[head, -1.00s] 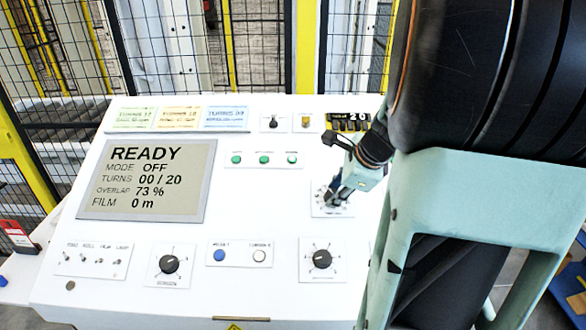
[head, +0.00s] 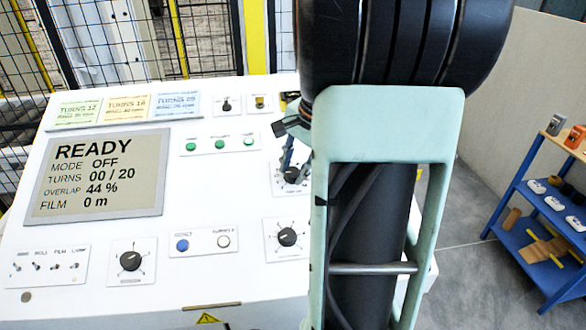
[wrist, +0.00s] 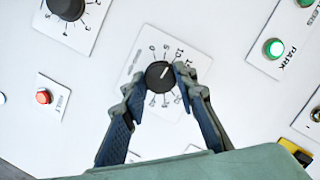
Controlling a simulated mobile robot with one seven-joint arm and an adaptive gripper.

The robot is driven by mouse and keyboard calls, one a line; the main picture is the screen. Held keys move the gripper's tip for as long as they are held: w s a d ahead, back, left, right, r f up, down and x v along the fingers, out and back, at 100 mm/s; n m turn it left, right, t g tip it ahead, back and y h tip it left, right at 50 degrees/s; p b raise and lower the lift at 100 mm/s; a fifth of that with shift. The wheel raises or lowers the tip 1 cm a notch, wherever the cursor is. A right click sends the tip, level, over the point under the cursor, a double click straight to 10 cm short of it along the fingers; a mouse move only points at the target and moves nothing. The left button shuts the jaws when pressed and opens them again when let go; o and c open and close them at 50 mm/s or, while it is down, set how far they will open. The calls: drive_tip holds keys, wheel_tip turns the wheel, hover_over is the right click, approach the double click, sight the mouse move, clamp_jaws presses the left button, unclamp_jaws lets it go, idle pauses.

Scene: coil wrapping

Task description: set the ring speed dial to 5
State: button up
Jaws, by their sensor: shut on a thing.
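My gripper (wrist: 164,82) is shut on a black dial knob (wrist: 158,76), with its blue-padded fingers at both sides of it. The white plate around this knob has a numbered scale with 0, 5 and 10 legible along the top. The knob's pale pointer mark tilts up and right, roughly toward the 5 to 10 side. In the head view this dial (head: 292,176) is partly hidden by my fingers and arm. I cannot read which dial is the ring speed dial. Another dial (head: 286,237) is below it and one (head: 131,261) is at lower left.
The screen (head: 100,176) reads READY, MODE OFF, TURNS 00 / 20, OVERLAP 44 %, FILM 0 m. Green buttons (head: 220,144) are left of the held dial. A red button (wrist: 43,97) shows in the wrist view. A blue shelf (head: 545,215) stands at right.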

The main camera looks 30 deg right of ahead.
drive_tip(key=shift+n+g+h, duration=0.3)
drive_tip(key=shift+n+g, duration=0.2)
drive_tip(key=shift+n, duration=1.3)
drive_tip(key=o, duration=1.2)
drive_tip(key=shift+c, duration=0.2)
drive_tip(key=v, duration=1.2)
drive_tip(key=shift+w, duration=0.1)
